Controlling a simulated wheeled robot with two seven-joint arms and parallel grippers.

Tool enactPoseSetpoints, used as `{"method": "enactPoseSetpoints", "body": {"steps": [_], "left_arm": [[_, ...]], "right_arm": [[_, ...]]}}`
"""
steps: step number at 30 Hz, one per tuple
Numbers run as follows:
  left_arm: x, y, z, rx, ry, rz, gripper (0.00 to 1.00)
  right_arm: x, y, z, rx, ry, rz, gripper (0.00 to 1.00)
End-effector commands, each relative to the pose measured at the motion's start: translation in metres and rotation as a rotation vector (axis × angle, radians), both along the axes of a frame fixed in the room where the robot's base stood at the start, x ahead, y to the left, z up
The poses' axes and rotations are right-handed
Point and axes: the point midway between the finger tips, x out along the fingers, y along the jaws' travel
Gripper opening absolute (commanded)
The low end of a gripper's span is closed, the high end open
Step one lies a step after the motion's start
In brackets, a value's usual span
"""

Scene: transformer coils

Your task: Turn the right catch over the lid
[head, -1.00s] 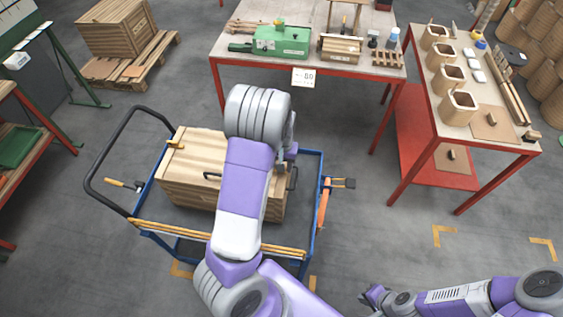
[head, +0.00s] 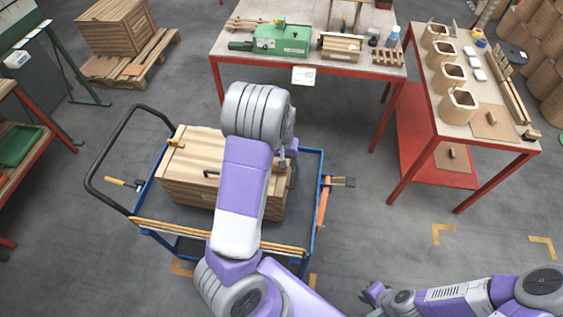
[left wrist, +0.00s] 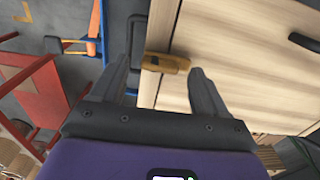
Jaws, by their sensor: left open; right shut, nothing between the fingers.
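The wooden crate (head: 190,190) with its lid (head: 203,151) sits on a blue cart. The right catch (left wrist: 168,63) is a small yellow-brown bar in the left wrist view, lying across the seam between the crate's end strip and the lid panel (left wrist: 235,45). My left gripper (left wrist: 158,72) is open, with one finger on each side of the catch; I cannot tell whether they touch it. In the head view my left arm covers most of that gripper and part of the crate. The left catch (head: 176,143) is yellow. My right gripper (head: 367,294) is shut and empty, low over the floor.
The blue cart (head: 320,178) has a black push handle (head: 98,160) on the left and an orange lever (head: 323,208) on the right. A dark lid handle (head: 211,174) lies near my left arm. Red-legged tables stand behind and to the right.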

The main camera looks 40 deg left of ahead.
Motion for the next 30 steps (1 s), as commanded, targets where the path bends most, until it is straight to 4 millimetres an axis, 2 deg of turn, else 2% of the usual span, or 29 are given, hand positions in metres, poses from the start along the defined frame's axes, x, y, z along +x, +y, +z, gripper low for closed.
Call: {"method": "enactPoseSetpoints", "body": {"steps": [6, 12, 30], "left_arm": [[0.001, 0.0, 0.04, 0.0, -0.006, 0.0, 0.74], [0.001, 0.0, 0.062, 0.001, -0.004, 0.0, 0.74], [0.0, 0.0, 0.065, 0.0, -0.002, 0.0, 0.74]], "right_arm": [[0.0, 0.0, 0.004, 0.0, 0.0, 0.0, 0.0], [0.0, 0.0, 0.006, 0.0, 0.0, 0.0, 0.0], [0.0, 0.0, 0.006, 0.0, 0.0, 0.0, 0.0]]}}
